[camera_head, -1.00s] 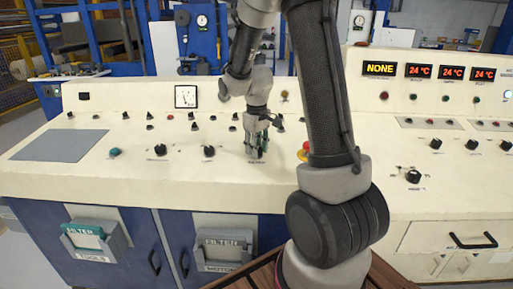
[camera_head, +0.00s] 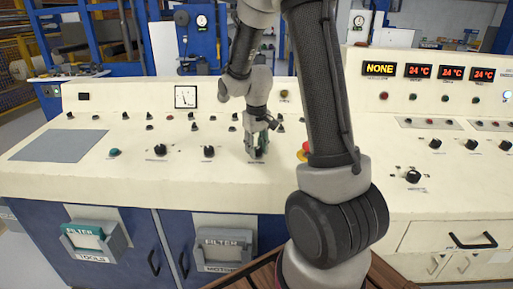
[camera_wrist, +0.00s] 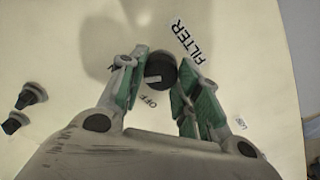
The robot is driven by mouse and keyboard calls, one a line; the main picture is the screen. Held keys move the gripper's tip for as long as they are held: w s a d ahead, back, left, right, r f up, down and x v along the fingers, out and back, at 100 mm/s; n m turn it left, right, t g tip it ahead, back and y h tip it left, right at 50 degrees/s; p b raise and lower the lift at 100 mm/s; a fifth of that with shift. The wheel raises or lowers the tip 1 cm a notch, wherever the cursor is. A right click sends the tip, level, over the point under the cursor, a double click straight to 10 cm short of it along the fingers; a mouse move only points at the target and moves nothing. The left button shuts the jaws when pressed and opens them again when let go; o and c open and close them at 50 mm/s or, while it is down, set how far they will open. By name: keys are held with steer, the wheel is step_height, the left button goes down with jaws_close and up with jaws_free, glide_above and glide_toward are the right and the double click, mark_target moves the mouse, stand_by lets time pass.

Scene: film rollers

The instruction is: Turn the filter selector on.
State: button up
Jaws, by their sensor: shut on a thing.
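The filter selector is a round black knob (camera_wrist: 160,70) with a pale mark on its face. It stands on the cream sloping panel (camera_wrist: 60,50). The printed word FILTER (camera_wrist: 190,42) is above and right of it in the wrist view, and OFF (camera_wrist: 148,101) is just below it. My gripper (camera_wrist: 164,65) has its green-padded fingers on either side of the knob, shut on it.
Other black knobs (camera_head: 209,151) and a green button (camera_head: 115,153) are to the left on the panel. A red button on yellow (camera_head: 304,149) is close to the right, partly behind my arm. A display reads NONE (camera_head: 379,69).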

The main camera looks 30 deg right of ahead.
mark_target(257, 151)
steer(key=o, duration=1)
step_height(257, 151, up, 12)
steer(key=s, duration=0.1)
steer(key=shift+a, duration=0.3)
steer(key=s+a+r+t, duration=0.1)
steer(key=s+a+r, duration=0.1)
steer(key=s, duration=0.9)
steer(key=s+a+r+t, duration=0.2)
steer(key=s+r, duration=0.2)
steer(key=s, duration=0.7)
steer(key=shift+s+a+r+y, duration=0.15)
steer(key=shift+s+r+y, duration=0.15)
steer(key=shift+s+r, duration=0.1)
